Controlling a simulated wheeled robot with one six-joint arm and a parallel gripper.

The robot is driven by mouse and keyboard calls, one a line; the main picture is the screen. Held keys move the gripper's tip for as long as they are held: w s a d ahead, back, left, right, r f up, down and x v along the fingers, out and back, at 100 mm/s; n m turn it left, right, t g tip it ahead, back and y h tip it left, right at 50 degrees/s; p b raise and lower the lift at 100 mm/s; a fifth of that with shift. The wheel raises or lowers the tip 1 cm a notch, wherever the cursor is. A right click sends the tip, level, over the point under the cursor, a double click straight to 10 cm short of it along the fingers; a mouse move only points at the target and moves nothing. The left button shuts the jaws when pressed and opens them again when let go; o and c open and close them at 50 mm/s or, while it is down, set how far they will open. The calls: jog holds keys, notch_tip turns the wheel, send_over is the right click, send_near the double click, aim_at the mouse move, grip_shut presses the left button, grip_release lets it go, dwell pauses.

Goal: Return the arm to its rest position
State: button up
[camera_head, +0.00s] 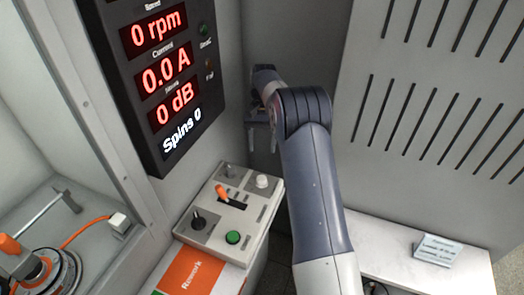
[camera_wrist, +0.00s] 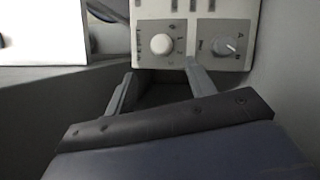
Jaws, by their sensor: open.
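My arm rises through the middle of the head view, its wrist bent over near the back corner. My gripper (camera_head: 262,128) is partly hidden behind the wrist there, above and behind the control box (camera_head: 213,244). In the wrist view, my gripper (camera_wrist: 160,70) shows two fingers spread apart with nothing between them. Beyond the fingertips is the control box face with a white knob (camera_wrist: 162,44) and a grey knob (camera_wrist: 225,46). I cannot tell the exact gap between fingertips and box.
A display panel (camera_head: 188,50) reading 0 rpm, 0.0 A and 0 dB hangs at upper left. An orange Rework bin or sheet (camera_head: 190,272) lies below the control box. A slotted wall (camera_head: 430,90) stands right, above a white ledge (camera_head: 385,250) with a small card (camera_head: 437,248). The hub motor fixture (camera_head: 40,270) is lower left.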

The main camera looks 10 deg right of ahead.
aim_at(262, 177)
dwell(0.3)
jog(key=x, duration=1.1)
jog(key=shift+p, duration=0.4)
jog(key=shift+r, duration=0.1)
